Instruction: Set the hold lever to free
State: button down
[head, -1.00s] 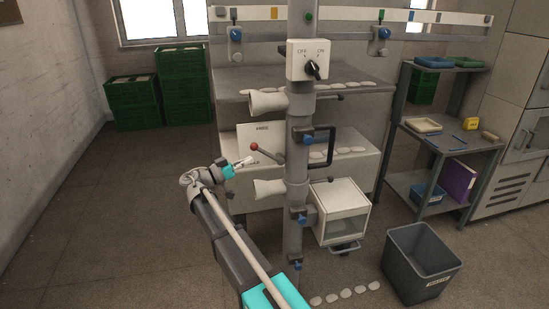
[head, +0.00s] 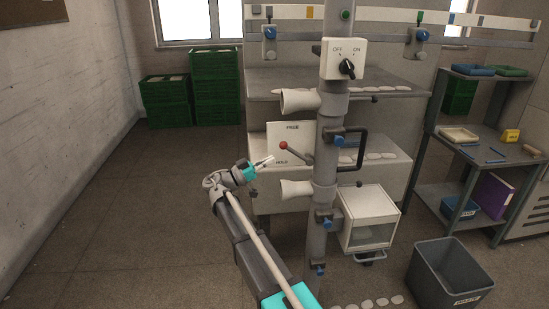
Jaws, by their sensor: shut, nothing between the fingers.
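The hold lever has a red ball knob (head: 283,145) on a thin dark rod, standing in front of a white plate (head: 275,139). The plate reads FREE at the top and what looks like HOLD at the bottom. The rod slopes up to the left, and the knob shows between the two labels. My gripper (head: 270,160) is shut and empty, just below and left of the knob in the picture. A small gap shows between fingertips and knob; the depth between them is hard to tell.
A grey post (head: 325,190) with white cone holders (head: 297,189) stands right of the lever. An OFF/ON switch box (head: 344,59) is above. A clear-fronted white box (head: 369,222) and grey bin (head: 449,275) stand right. Floor at left is free; green crates (head: 215,85) are behind.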

notch_tip(320, 180, up, 4)
jog(key=p, duration=0.4)
send_over(304, 158)
jog(key=shift+a+r, duration=0.15)
